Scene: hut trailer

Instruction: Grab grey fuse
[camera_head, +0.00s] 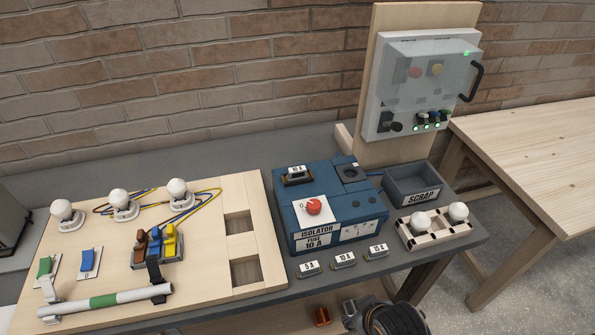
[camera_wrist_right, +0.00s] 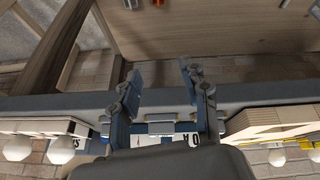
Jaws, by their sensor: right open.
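Three small fuses stand in a row at the table's front edge in the head view: a 5 A fuse (camera_head: 308,269), a 10 A fuse (camera_head: 344,260) and a 15 A fuse (camera_head: 376,252). All have white labels and greyish bodies; I cannot tell which is the grey fuse. Another 10 A fuse (camera_head: 297,176) sits on the blue isolator box (camera_head: 300,215). In the right wrist view, my right gripper (camera_wrist_right: 156,75) is open, with nothing between its fingertips. It is in front of the table edge (camera_wrist_right: 245,92), apart from the fuses. My left gripper is not in view.
Below the table edge are an orange item (camera_head: 321,316) and a grey item (camera_head: 349,308). A SCRAP bin (camera_head: 412,187) and a bulb holder (camera_head: 418,236) stand right of the isolator. A wooden board (camera_head: 215,205) with bulbs and levers lies left.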

